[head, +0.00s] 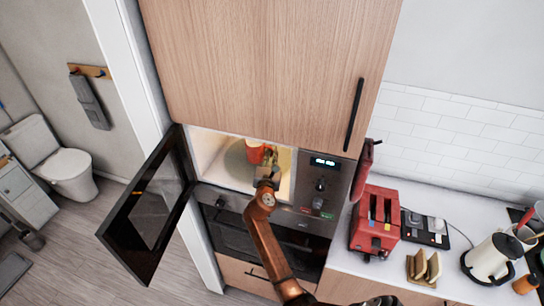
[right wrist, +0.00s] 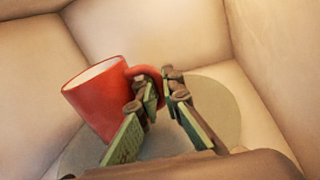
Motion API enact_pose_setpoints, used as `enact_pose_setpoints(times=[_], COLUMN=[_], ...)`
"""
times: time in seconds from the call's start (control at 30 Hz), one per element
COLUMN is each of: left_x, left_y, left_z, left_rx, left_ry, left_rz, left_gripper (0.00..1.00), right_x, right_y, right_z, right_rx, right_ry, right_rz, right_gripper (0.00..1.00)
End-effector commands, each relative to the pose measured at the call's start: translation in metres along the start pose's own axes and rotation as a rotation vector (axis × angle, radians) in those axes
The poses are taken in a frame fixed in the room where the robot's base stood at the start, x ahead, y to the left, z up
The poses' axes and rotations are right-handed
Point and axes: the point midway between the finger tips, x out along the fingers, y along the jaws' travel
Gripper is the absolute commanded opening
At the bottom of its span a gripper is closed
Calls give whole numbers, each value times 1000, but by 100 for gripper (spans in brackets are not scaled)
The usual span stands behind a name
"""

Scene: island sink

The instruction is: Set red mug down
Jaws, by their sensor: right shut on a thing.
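The red mug (head: 255,151) is inside the open microwave, over the round turntable plate (head: 237,162). In the right wrist view the mug (right wrist: 98,98) is tilted, with its handle toward my gripper. My right gripper (head: 270,172) reaches into the microwave from the front. In the right wrist view its fingers (right wrist: 159,92) are shut on the mug's handle. The plate (right wrist: 215,105) lies below and behind the fingers. I cannot tell whether the mug's base touches the plate. My left gripper is not in view.
The microwave door (head: 150,205) stands open to the left. The control panel (head: 322,190) is just right of the opening. A red toaster (head: 376,222), a white kettle (head: 494,258) and a toast rack (head: 424,268) stand on the counter to the right.

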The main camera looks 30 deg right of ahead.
Motion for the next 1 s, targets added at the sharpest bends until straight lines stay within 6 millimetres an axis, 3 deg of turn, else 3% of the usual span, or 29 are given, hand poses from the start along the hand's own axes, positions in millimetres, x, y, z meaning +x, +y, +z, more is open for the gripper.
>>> enact_pose_setpoints(times=[0.13, 0.57, 0.6, 0.8, 1.0], left_x=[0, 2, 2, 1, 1], left_y=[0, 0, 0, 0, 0], left_z=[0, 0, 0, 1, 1], left_rx=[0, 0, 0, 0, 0], left_ry=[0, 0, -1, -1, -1], left_rz=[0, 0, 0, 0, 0], left_gripper=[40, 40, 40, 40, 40], right_x=[0, 0, 0, 0, 0], right_y=[-1, -2, -2, -2, -2], right_z=[-14, -19, -19, -19, -19], right_rx=[0, 0, 0, 0, 0], right_ry=[-1, -2, 0, 0, 0], right_rz=[1, 1, 1, 0, 1], right_gripper=[0, 0, 9, 22, 24])
